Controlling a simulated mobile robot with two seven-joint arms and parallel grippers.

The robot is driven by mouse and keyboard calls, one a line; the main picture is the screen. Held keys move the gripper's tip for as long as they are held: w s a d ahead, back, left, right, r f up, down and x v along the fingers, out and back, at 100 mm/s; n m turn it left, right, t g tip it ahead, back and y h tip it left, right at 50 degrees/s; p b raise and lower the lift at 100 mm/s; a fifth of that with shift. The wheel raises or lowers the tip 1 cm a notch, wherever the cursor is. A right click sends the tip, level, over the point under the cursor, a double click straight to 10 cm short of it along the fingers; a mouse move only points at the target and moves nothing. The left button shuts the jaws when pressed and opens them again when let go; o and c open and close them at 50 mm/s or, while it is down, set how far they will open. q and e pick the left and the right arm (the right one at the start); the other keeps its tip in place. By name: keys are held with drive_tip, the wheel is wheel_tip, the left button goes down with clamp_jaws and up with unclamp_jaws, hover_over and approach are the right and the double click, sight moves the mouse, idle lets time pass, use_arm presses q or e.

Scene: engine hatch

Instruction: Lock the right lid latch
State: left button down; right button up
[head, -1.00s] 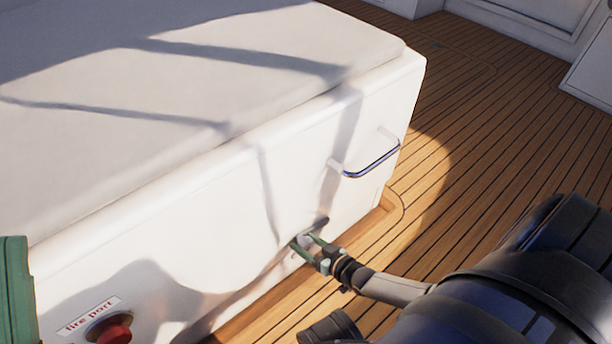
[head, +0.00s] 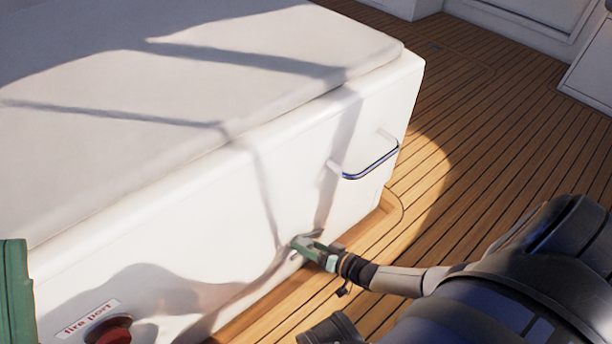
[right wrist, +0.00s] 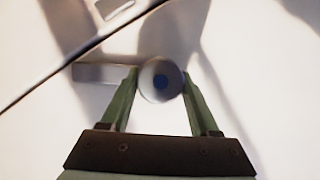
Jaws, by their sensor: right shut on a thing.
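A rail handle (head: 370,163) sticks out of the box front, above and right of the latch. A red button (head: 112,332) under a "fire port" label is at lower left. A wooden ledge runs along the box's foot. The wooden deck (head: 470,150) is open at right.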

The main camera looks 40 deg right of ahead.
drive_tip(key=shift+w, duration=0.1)
drive_tip(key=o, duration=1.3)
drive_tip(key=shift+o, duration=0.2)
drive_tip(key=p+v, duration=0.5)
drive_tip(key=v, duration=0.7)
drive_tip(key=shift+s, duration=0.3)
